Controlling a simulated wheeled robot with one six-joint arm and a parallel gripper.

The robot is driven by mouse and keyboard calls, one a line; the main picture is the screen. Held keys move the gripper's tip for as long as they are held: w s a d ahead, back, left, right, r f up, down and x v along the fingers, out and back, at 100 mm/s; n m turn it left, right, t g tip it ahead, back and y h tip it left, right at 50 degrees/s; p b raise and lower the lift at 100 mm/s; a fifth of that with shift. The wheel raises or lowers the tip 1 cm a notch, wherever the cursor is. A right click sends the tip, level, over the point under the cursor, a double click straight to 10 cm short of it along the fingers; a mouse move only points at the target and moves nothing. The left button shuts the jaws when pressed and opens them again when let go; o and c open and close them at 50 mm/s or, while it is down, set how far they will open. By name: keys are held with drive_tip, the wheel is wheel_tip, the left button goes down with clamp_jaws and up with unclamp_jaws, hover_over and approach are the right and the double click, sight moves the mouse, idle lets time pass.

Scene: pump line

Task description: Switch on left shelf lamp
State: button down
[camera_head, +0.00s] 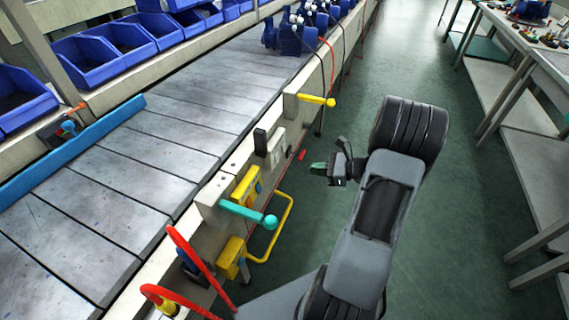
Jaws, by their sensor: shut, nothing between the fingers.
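I cannot make out a shelf lamp for certain in this view. A shelf (110,80) with blue bins runs along the upper left, beyond the conveyor. A small dark device (62,129) with orange and teal parts sits at the shelf's front edge, and I cannot tell what it is. My gripper (318,166) is shut and empty, its green-tipped fingers pointing left. It hangs over the floor to the right of the conveyor's near side, well apart from the shelf. My own arm hides part of the floor.
The slatted conveyor (150,140) fills the left. Its near side carries a teal lever (245,213), a yellow lever (318,99), a yellow bent rail (290,215) and red curved bars (195,262). Blue pumps (297,38) stand at its far end. Workbenches line the right; green floor (470,190) is free between.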

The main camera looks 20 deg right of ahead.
sight(278, 161)
drive_tip(key=d+m+t, duration=0.1)
drive_tip(key=d+f+m+t, duration=0.1)
drive_tip(key=d, duration=0.1)
drive_tip(key=shift+h, duration=0.3)
drive_tip(key=shift+w+a, duration=0.1)
drive_tip(key=b+x, duration=0.2)
drive_tip(key=x, duration=1.2)
drive_tip(key=shift+b, duration=0.4)
